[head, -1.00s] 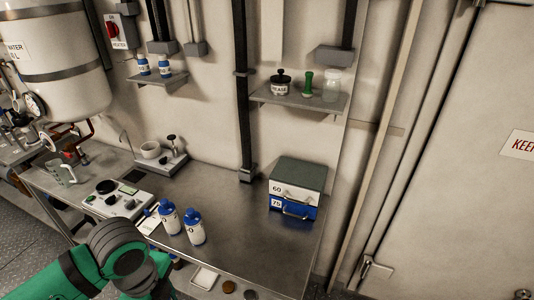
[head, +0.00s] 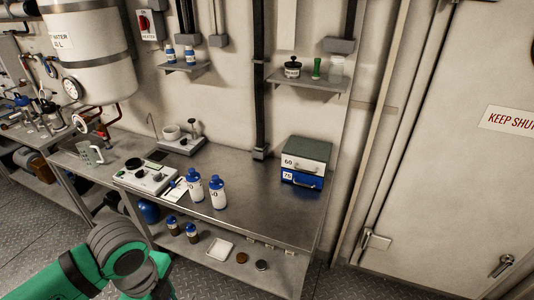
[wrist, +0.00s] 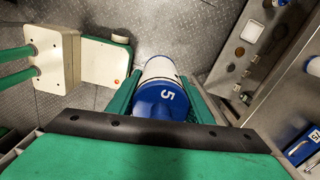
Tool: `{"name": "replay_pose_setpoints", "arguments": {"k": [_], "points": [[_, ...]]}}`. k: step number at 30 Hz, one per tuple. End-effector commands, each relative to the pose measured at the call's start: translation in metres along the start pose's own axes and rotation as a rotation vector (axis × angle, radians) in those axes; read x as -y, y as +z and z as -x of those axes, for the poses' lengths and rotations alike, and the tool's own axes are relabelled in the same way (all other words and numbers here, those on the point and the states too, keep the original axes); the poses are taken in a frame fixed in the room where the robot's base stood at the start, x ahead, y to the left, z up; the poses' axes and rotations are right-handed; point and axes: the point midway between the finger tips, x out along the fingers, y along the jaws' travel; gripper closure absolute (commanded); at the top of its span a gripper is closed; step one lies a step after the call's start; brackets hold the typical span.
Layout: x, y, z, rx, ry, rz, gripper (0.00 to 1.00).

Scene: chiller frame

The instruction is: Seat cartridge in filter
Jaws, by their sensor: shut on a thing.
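My gripper (wrist: 160,92) is shut on a white cartridge with a blue cap (wrist: 160,98) marked 5, seen in the wrist view. Its green fingers press on both sides of the cartridge, which is held over the metal floor. In the head view my arm enters at the lower left, and the gripper and held cartridge are out of that picture. Two similar white bottles with blue caps, one on the left (head: 194,187) and one on the right (head: 217,194), stand upright on the bench. I cannot tell which thing is the filter.
The steel bench (head: 262,195) has clear room at its middle. A blue and grey case stack (head: 305,165) stands at its right end. A lower shelf (head: 265,277) holds small items. Diamond-plate floor lies in front.

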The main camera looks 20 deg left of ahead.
Motion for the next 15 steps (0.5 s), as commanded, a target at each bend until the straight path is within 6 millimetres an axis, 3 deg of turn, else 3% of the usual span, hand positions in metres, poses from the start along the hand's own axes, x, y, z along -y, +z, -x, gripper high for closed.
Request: {"name": "replay_pose_setpoints", "arguments": {"k": [15], "points": [[0.081, -0.020, -0.012, -0.005, -0.001, 0.143, 0.84]]}}
